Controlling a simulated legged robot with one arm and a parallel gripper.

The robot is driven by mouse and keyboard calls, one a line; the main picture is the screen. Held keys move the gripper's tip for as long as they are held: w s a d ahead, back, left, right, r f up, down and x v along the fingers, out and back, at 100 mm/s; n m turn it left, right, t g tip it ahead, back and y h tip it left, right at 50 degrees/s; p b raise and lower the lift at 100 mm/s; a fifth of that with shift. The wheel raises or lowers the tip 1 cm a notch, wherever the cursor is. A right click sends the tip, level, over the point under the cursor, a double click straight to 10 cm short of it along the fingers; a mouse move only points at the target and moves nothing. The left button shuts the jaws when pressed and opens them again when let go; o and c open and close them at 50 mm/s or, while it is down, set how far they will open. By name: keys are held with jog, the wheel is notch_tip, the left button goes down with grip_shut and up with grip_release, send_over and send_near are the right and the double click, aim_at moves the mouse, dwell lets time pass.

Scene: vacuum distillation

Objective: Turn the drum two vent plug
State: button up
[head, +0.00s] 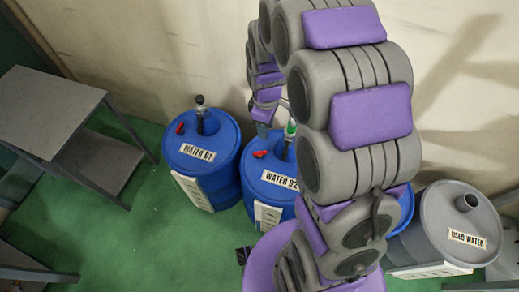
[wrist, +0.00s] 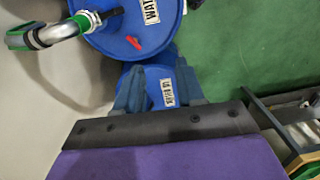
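The blue drum marked WATER D2 (head: 280,178) stands at the middle of the head view, partly covered by my arm. Its red vent plug (head: 261,154) lies at the left of its lid. In the wrist view, a blue drum lid at the top, whose label is cut off, carries a red plug (wrist: 132,41) and a hose fitting with green parts (wrist: 82,21); it appears to be the same drum. My gripper (wrist: 158,75) is open and empty, with its fingers apart below that lid and clear of the plug.
The blue drum WATER D1 (head: 200,155) stands to the left, with its own red plug (head: 180,128). A grey USED WATER drum (head: 462,222) stands at right. A grey table (head: 48,105) is at far left. Green floor (head: 150,235) is open in front. The wall is close behind.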

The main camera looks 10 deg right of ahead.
jog(key=w+d+f+n+p, duration=0.1)
jog(key=w+f+n, duration=0.3)
jog(key=w+f, duration=0.5)
jog(key=n, duration=0.2)
send_over(260, 152)
notch_tip(260, 152, down, 6)
jog(key=shift+t, duration=0.3)
notch_tip(260, 152, down, 17)
jog(key=b, duration=0.3)
jog(key=shift+r+b, duration=0.1)
jog(key=shift+b, duration=0.25)
jog(key=shift+c, duration=0.2)
jog(key=shift+w, duration=0.1)
grip_shut()
